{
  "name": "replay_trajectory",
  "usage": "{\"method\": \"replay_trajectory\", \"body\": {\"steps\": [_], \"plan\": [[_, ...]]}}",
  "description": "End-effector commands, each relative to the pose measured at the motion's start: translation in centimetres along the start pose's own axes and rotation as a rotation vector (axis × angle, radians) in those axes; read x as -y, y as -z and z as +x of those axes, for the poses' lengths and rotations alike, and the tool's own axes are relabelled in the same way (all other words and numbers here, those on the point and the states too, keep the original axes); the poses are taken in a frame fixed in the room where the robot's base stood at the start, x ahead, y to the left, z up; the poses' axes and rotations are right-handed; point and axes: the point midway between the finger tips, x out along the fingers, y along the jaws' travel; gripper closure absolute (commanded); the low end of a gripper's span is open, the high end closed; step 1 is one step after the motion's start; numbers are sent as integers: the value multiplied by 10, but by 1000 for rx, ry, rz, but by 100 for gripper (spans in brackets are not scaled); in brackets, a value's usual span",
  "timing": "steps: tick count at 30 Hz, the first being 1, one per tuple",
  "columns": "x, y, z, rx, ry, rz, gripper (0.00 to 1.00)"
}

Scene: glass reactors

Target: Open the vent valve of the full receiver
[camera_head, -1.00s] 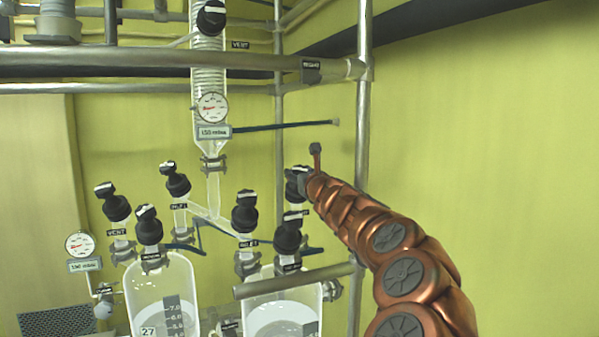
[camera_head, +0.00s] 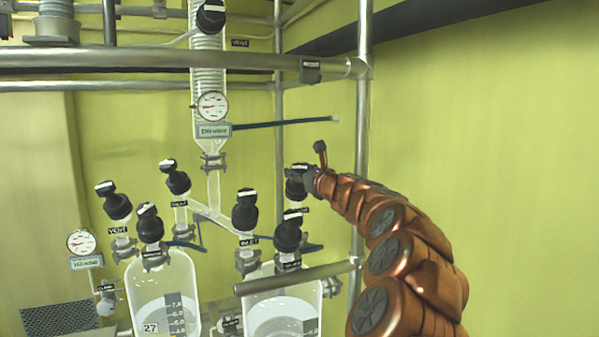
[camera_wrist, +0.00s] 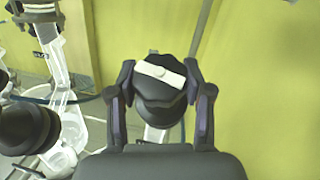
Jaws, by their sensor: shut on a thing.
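Two glass receivers stand side by side: the left receiver (camera_head: 165,290) and the right receiver (camera_head: 283,312), each with white contents visible inside. My gripper (camera_head: 301,182) is at the rightmost black valve knob above the right receiver. In the wrist view, my gripper (camera_wrist: 160,85) is shut on this black valve knob (camera_wrist: 160,108), one finger on each side. A white bar on the knob's top lies slightly tilted across the picture. The label by this knob is too small to read. Another valve knob (camera_head: 118,206), with a VENT label, is above the left receiver.
More black knobs stand close to the left, including the inlet knob (camera_head: 245,210). A steel post (camera_head: 362,130) rises just behind my arm, and a horizontal bar (camera_head: 295,278) crosses the right receiver. A gauge (camera_head: 212,106) hangs on the condenser. The right side is clear wall.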

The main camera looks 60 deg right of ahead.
Motion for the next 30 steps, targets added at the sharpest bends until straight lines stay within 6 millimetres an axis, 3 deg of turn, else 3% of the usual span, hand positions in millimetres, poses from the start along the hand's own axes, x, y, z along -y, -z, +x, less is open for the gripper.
{"method": "replay_trajectory", "body": {"steps": [22,23,30], "plan": [[1,-4,-1,5,-35,-17,84],[1,-4,-1,5,-35,-17,48],[0,-2,0,3,-36,-16,24]]}}
